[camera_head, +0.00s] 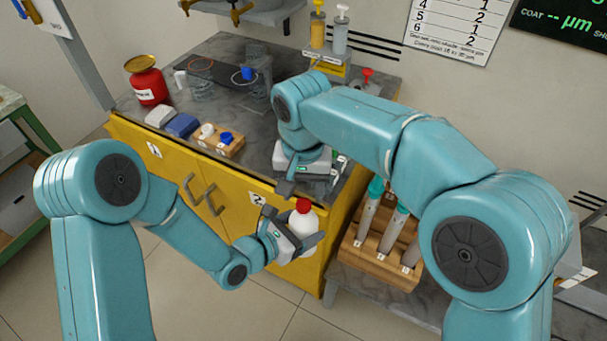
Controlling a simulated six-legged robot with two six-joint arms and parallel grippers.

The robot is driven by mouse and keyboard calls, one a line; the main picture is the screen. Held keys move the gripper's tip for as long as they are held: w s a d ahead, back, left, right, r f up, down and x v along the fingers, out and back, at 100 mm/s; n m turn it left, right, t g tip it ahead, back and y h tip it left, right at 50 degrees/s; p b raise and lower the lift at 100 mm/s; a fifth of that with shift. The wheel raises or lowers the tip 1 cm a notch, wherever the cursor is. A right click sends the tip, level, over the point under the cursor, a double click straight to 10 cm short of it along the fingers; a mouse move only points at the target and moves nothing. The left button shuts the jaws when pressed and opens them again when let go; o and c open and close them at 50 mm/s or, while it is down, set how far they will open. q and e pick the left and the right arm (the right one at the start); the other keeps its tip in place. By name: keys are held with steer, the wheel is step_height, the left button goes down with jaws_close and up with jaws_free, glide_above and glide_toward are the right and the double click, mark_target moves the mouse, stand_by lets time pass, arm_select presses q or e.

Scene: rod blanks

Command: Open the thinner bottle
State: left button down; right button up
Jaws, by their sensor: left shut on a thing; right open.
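A white bottle (301,222) with a red cap (303,205) is in front of the yellow cabinet, off the counter. I take it for the thinner bottle; no label on it is readable. My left gripper (292,240) is shut on the white body of the bottle from the left and holds it roughly upright. The red cap is on the bottle. My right gripper (308,187) is open above the cap, pointing down and apart from it. Its far finger is hard to make out against the counter edge.
A yellow cabinet (232,190) with a grey top stands behind the bottle. On top are a red can (149,84), beakers, a wooden block (222,141) with white and blue caps, and pump bottles (318,28). A wooden rack (378,262) with teal-capped tubes is at the right.

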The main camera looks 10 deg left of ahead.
mark_target(304, 204)
steer(key=shift+f, duration=1.65)
jaws_close()
steer(key=n, duration=0.4)
steer(key=shift+n, duration=0.4)
steer(key=shift+r, duration=0.2)
steer(key=shift+r, duration=0.95)
